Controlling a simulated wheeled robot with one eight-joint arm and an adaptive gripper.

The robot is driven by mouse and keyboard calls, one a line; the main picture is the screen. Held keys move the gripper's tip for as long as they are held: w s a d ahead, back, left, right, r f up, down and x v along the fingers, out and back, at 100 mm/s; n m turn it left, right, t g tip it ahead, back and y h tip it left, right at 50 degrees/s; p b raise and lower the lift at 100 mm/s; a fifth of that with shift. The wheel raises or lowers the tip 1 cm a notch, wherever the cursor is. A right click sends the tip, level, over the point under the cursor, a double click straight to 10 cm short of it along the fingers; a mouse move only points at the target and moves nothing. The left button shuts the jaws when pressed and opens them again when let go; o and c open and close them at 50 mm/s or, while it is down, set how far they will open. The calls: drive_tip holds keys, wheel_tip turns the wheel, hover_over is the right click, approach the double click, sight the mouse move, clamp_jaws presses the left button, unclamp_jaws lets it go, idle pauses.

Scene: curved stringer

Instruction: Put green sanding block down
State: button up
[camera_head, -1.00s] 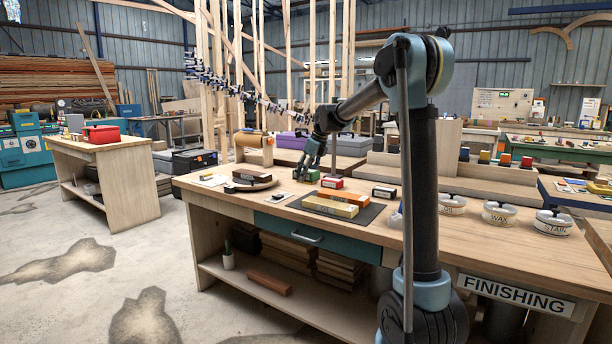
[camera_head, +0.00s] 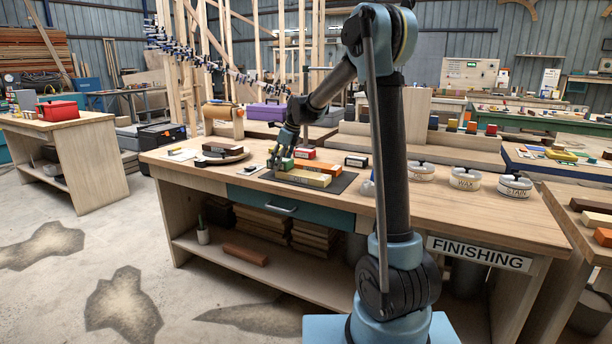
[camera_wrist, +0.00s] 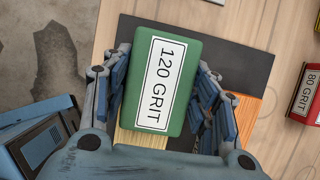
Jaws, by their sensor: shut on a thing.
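The green sanding block (camera_wrist: 162,80), labelled 120 GRIT, is between the two fingers of my gripper (camera_wrist: 160,95) in the wrist view. My gripper is shut on it. In the head view my gripper (camera_head: 281,158) is over the left part of the dark mat (camera_head: 342,184), and the green block (camera_head: 287,164) shows only as a small patch there. The dark mat also shows beneath the block in the wrist view (camera_wrist: 240,50). Whether the block touches what lies below is unclear.
On the mat lie a yellow block (camera_head: 303,178) and an orange block (camera_head: 318,166). A red block (camera_head: 305,153) labelled 80 GRIT in the wrist view and a dark block (camera_head: 356,161) stand behind. Round tins (camera_head: 465,179) stand right.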

drive_tip(key=shift+s+d, duration=0.25)
drive_tip(key=shift+d, duration=0.2)
drive_tip(key=shift+s+a, duration=0.1)
drive_tip(key=shift+s, duration=0.05)
